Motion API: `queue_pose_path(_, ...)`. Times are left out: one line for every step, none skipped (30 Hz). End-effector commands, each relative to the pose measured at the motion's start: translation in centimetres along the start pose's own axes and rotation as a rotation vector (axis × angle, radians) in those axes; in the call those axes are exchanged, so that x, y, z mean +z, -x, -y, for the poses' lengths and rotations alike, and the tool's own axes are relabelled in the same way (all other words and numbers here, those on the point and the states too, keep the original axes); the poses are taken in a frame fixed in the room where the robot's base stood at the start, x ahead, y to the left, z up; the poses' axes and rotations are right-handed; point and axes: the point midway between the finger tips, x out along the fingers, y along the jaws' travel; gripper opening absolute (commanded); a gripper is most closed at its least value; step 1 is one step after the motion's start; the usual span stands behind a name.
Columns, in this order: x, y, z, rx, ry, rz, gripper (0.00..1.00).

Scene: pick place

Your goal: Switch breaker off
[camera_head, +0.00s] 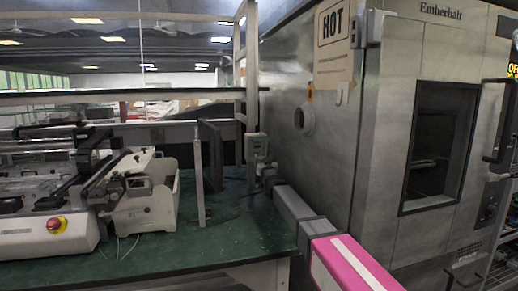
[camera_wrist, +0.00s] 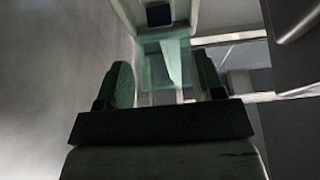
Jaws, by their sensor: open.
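A small grey-green box (camera_head: 256,143), which looks like the breaker, is mounted on a post beside the large oven. In the wrist view a pale box (camera_wrist: 180,12) with a dark square on its face is ahead at the top; it appears to be the same box. A pale greenish piece hangs below it, between my fingers in the picture. My gripper (camera_wrist: 165,78) is open, with one dark-green-padded finger on each side. In the head view my gripper (camera_head: 263,163) is just below the box. I cannot tell whether it touches. The switch's position is not clear.
A large metal oven (camera_head: 390,130) with a HOT sign (camera_head: 335,25) stands close on the right. A green-topped bench (camera_head: 150,255) holds a white machine with a red stop button (camera_head: 56,225). A thin upright panel (camera_head: 199,178) stands left of my gripper.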

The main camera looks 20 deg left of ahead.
Motion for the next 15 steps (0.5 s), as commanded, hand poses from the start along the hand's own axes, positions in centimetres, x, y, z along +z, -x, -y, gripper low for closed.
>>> queue_pose_path(0.1,-0.9,0.0,0.0,0.0,-0.001,0.62)
queue_pose_path(0.1,-1.3,0.0,0.0,0.0,-0.001,0.62)
queue_pose_path(0.1,-1.9,0.0,0.0,0.0,-0.001,0.62)
queue_pose_path(0.1,-2.4,0.0,0.0,0.0,-0.001,0.62)
queue_pose_path(0.1,-2.9,0.0,0.0,0.0,-0.001,0.62)
queue_pose_path(0.2,-3.6,0.0,0.0,0.0,0.0,0.62)
queue_pose_path(0.2,-4.2,0.0,0.0,0.0,0.0,0.62)
queue_pose_path(0.2,-4.7,0.0,0.0,0.0,0.0,0.62)
queue_pose_path(0.2,-5.5,0.0,0.0,0.0,0.0,0.62)
queue_pose_path(0.2,-6.0,0.0,0.0,0.0,0.0,0.62)
queue_pose_path(0.2,-6.6,0.0,0.0,0.0,0.0,0.62)
queue_pose_path(0.1,-7.3,0.0,0.0,0.0,0.0,0.62)
queue_pose_path(0.1,-7.7,0.0,0.0,0.0,0.0,0.62)
queue_pose_path(0.1,-8.1,0.0,0.0,0.0,0.0,0.62)
queue_pose_path(0.1,-8.6,0.0,0.0,0.0,0.0,0.62)
